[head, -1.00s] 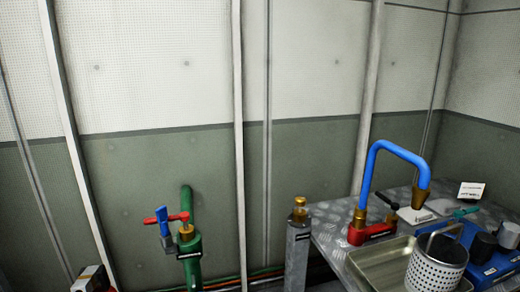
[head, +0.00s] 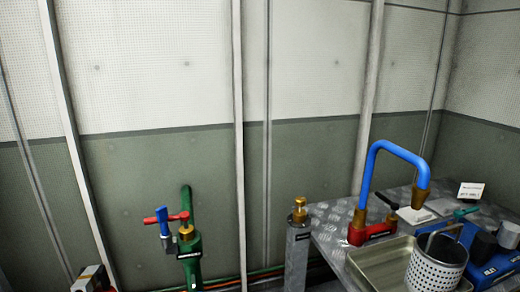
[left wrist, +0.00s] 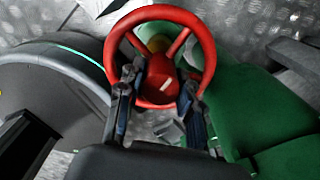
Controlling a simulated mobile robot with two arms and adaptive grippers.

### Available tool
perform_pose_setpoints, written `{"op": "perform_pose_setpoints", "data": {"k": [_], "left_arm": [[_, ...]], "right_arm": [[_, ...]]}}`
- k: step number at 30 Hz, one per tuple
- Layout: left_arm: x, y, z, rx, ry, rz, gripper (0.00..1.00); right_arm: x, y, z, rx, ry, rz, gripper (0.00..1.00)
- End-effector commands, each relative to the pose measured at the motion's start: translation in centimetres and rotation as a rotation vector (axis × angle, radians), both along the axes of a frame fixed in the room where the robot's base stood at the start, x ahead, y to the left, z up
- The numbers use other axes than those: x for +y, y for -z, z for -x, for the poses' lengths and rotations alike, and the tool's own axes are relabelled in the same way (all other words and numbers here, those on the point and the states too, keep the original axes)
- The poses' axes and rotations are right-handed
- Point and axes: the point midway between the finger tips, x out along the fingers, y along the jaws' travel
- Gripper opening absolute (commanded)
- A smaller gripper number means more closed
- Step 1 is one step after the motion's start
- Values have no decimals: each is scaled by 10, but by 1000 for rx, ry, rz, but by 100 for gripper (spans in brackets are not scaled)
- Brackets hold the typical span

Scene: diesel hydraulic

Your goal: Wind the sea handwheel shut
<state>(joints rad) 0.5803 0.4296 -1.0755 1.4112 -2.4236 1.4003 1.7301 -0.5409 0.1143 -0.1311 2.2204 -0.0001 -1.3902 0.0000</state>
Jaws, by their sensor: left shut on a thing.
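A red handwheel (left wrist: 203,40) with spokes and a red hub fills the upper middle of the left wrist view. It sits in front of a green body (left wrist: 265,110). My left gripper (left wrist: 160,95) is shut on the handwheel at its lower side, with one dark finger on each side of the lower spoke and hub. The palm hides part of what lies below the wheel. I cannot make out this wheel or my left gripper in the head view. My right gripper is in neither view.
In the head view, a green pipe (head: 193,268) carries a valve with a red and blue handle (head: 166,217). A metal bench at right holds a blue spout (head: 376,165), a tray (head: 362,270) and a perforated basket (head: 437,268). A grey post (head: 298,255) stands beside it.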

Motion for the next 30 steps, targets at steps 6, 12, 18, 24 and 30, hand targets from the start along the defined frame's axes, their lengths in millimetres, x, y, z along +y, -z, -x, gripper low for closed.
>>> {"op": "perform_pose_setpoints", "data": {"k": [6,12,18,24,30], "left_arm": [[4,8,5,11,351,-12,5],[3,8,5,10,495,-10,5],[2,8,5,10,497,-10,5],[2,7,5,10,495,-10,53],[2,6,4,9,494,-10,53]], "right_arm": [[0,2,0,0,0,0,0],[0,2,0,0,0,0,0],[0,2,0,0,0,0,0],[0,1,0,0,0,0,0],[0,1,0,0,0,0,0]]}}
